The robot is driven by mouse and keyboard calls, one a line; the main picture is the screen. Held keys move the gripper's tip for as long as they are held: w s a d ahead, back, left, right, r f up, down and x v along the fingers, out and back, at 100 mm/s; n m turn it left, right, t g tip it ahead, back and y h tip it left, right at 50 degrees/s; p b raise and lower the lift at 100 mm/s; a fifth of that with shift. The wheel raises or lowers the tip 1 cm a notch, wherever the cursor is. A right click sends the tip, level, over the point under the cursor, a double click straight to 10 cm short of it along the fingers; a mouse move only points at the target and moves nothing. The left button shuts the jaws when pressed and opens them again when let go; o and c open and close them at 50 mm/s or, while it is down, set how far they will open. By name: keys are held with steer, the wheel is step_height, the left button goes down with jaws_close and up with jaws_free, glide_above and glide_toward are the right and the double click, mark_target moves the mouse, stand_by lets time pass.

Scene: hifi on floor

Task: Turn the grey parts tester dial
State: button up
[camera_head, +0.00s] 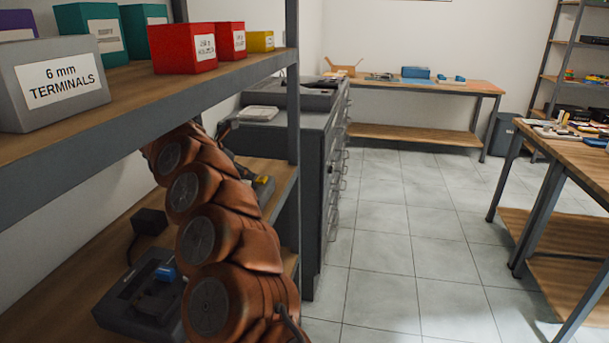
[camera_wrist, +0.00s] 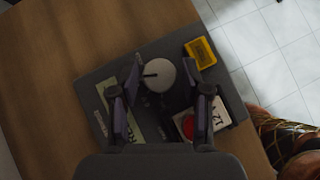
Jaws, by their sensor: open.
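The grey parts tester (camera_wrist: 92,86) lies on a wooden shelf in the wrist view, turned at an angle. Its round pale grey dial (camera_wrist: 159,75) has a dark pointer line towards its left side. My gripper (camera_wrist: 162,70) is open, with one finger on each side of the dial. I cannot tell whether the fingers touch it. A yellow part (camera_wrist: 200,52) is at the tester's upper right. A red round part and a white label (camera_wrist: 217,115) are partly hidden by the right finger. A pale green strip lies behind the left finger. In the head view my arm hides my gripper.
Bins, including a grey one labelled 6 mm TERMINALS (camera_head: 62,84), stand on the upper shelf board (camera_head: 135,98), above my arm. A dark device with a blue part (camera_head: 140,305) is on the lower shelf. A shelf post (camera_head: 292,130) stands right of my arm. The tiled floor (camera_head: 400,240) is clear.

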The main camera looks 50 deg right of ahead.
steer(key=shift+s+n+t+b, duration=0.1)
steer(key=shift+n+t+b, duration=0.2)
